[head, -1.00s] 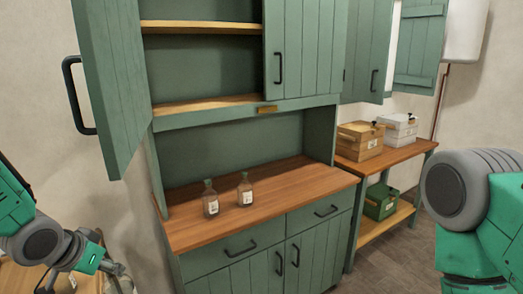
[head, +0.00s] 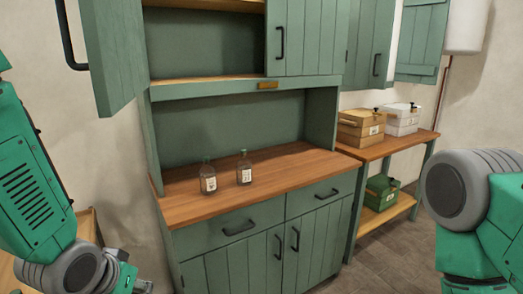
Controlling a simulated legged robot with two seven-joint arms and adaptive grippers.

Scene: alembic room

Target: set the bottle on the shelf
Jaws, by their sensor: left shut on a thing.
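Two clear glass bottles with white labels stand upright side by side on the wooden counter, the left bottle (head: 208,178) and the right bottle (head: 245,168). Above them, the green cabinet has an open left compartment with a wooden shelf (head: 205,82), which looks bare. My left gripper (head: 138,284) is at the bottom left, cut off by the frame edge, left of and below the counter. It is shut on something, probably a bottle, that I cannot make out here. My right gripper is out of view; only my right arm shows.
The open green cabinet door (head: 110,55) juts out at the upper left, above my left arm. The counter (head: 290,165) is clear right of the bottles. A side table (head: 400,147) at the right holds a wooden box (head: 360,128) and a white box (head: 400,117).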

